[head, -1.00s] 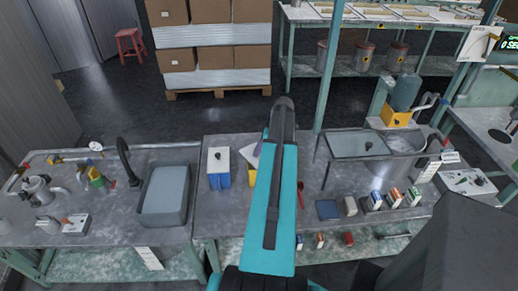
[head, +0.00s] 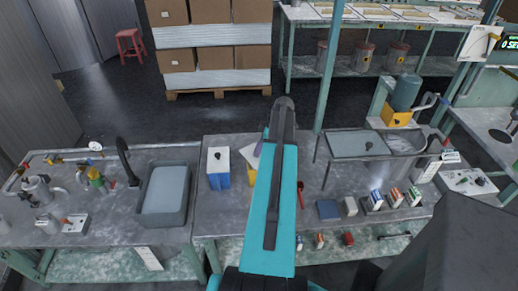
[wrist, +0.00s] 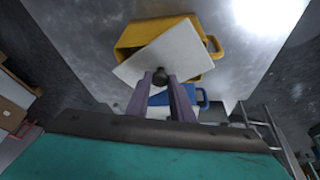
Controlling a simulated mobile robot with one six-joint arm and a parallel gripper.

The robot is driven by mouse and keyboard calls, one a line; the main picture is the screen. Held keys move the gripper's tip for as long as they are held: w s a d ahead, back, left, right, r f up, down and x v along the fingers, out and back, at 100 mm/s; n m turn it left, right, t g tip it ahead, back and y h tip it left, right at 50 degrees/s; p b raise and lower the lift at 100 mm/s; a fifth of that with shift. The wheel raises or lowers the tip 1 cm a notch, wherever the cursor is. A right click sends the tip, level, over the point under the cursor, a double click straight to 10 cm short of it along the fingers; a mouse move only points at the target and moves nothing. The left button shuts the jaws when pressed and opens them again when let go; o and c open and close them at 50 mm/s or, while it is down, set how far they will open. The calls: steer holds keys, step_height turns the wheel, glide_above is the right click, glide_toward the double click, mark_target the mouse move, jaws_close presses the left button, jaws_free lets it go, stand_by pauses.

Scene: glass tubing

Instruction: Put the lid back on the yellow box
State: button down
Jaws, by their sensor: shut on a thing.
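The yellow box (wrist: 133,38) with its side handle shows in the wrist view. In the head view only a bit of the yellow box (head: 252,178) shows beside my arm. My gripper (wrist: 163,82) is shut on the black knob of a white lid (wrist: 172,50). The lid is in front of the yellow box in the wrist view, turned askew to its rim and hiding much of it. I cannot tell whether lid and box touch. The lid's edge (head: 248,155) also shows in the head view, where my arm hides most of the gripper.
A blue box (head: 218,180) with a white knobbed lid stands left of the yellow box; a blue box (wrist: 203,97) also shows in the wrist view. A grey sink basin (head: 165,195) is further left. A metal rack (head: 358,145) and small cartons (head: 376,198) are on the right.

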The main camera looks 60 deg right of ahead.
steer(key=c, duration=1.5)
jaws_free()
steer(key=shift+o, duration=0.6)
steer(key=o, duration=0.4)
steer(key=shift+r, duration=0.1)
steer(key=shift+r+p, duration=1.3)
steer(key=shift+r, duration=2.1)
